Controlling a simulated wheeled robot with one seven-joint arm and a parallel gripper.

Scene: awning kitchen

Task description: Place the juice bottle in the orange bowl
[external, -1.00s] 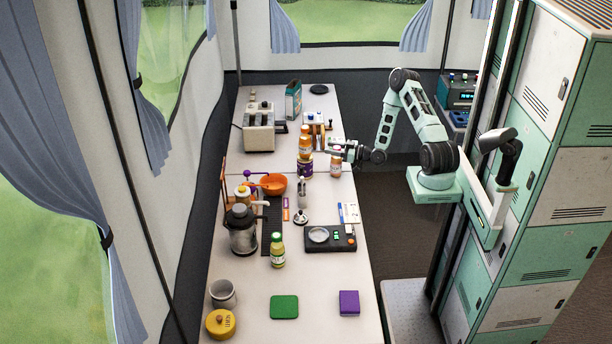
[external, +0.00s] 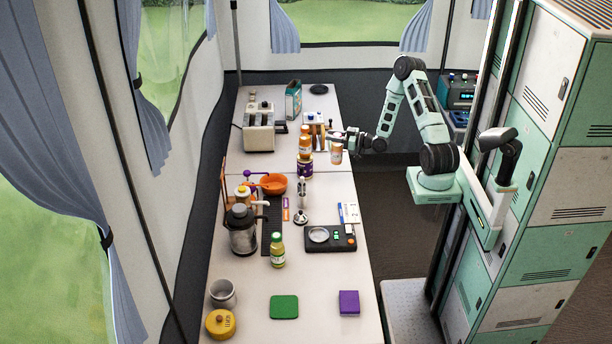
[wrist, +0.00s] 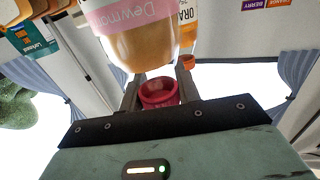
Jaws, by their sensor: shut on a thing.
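The juice bottle (external: 336,155), with amber contents and a pale label, is held by my gripper (external: 338,143) above the right edge of the counter. In the wrist view the bottle (wrist: 140,40) fills the top middle, in front of my gripper (wrist: 158,85), and its label reads upside down. A round red part (wrist: 158,93) shows between the fingers; I cannot tell surely whether it is the cap. The orange bowl (external: 274,185) sits on the counter, left of and nearer the camera than the gripper. It is apart from the bottle.
An orange-topped bottle (external: 304,143) stands over a purple-labelled jar (external: 305,167) between the gripper and the bowl. A whisk-like tool (external: 301,195) stands upright nearby. A coffee pot (external: 242,232), green-capped bottle (external: 278,252) and scale (external: 331,238) are closer. A toaster (external: 259,130) stands farther back.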

